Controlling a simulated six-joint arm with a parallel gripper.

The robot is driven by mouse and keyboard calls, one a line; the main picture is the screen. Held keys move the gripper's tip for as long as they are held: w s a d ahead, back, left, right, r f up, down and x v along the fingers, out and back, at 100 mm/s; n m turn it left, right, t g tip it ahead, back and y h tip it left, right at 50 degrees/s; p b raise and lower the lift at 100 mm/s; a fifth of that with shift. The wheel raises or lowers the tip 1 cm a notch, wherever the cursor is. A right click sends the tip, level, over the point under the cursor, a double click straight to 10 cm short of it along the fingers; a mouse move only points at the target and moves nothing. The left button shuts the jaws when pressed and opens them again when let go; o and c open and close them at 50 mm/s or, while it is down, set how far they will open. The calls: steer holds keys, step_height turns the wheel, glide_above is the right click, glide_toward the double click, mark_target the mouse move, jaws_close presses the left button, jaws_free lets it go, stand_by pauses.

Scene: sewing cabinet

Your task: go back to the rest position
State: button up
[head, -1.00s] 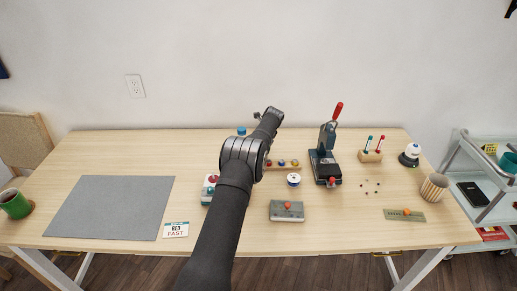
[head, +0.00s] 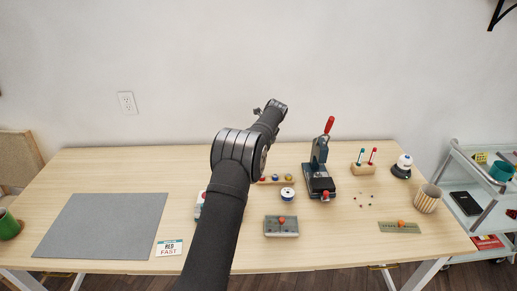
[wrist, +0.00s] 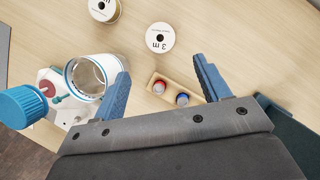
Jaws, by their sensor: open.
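My arm reaches up over the middle of the table in the head view, with its wrist in front of the wall above the table's back edge. My gripper (wrist: 163,85) shows in the wrist view with its two blue fingers spread apart and nothing between them. Below it are a wooden tray (wrist: 178,91) holding a red and a blue piece, and a clear jar (wrist: 95,72) beside the left finger. In the head view the fingers are too small and too hidden to read.
A black press with a red handle (head: 318,180) stands right of my arm. A grey box (head: 281,227), a spool (head: 287,194), a striped cup (head: 427,199) and a grey mat (head: 103,225) are on the table (head: 340,240). Two white-labelled spools (wrist: 160,38) show in the wrist view.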

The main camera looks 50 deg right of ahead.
steer(key=shift+f, duration=0.15)
steer(key=x, duration=1.2)
steer(key=shift+f, duration=0.2)
step_height(320, 180, up, 3)
steer(key=shift+r, duration=0.75)
